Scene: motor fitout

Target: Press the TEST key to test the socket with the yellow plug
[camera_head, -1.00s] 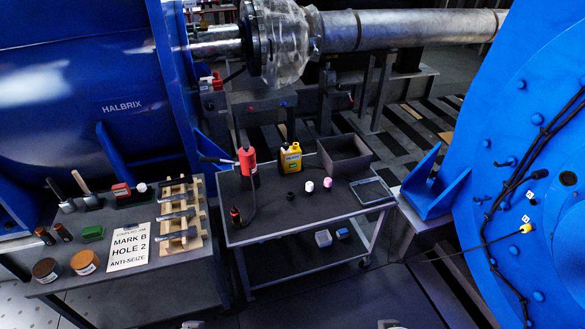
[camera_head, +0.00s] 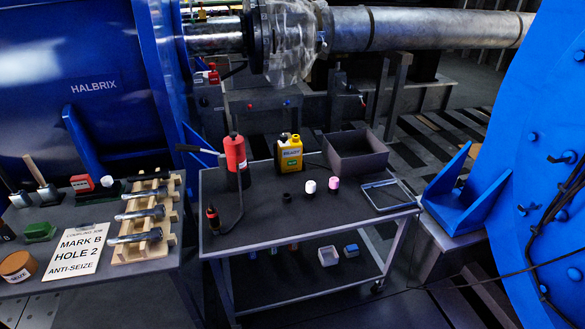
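A yellow unit (camera_head: 289,154) with a small label and a black part on top stands at the back of the middle cart. I cannot make out a TEST key on it. The yellow plug is not in view now. Part of the large blue disc (camera_head: 510,120) shows at the right, with a dark cable (camera_head: 545,220) on it and a thin cable running off to the lower left. Neither of my grippers is in view.
The middle cart (camera_head: 300,230) also holds a red cylinder (camera_head: 235,153), a dark open box (camera_head: 355,150), small caps and a frame-like tray (camera_head: 388,194). A left table holds bolts on a wooden rack (camera_head: 150,250) and a sign (camera_head: 78,250). The cart's front middle is clear.

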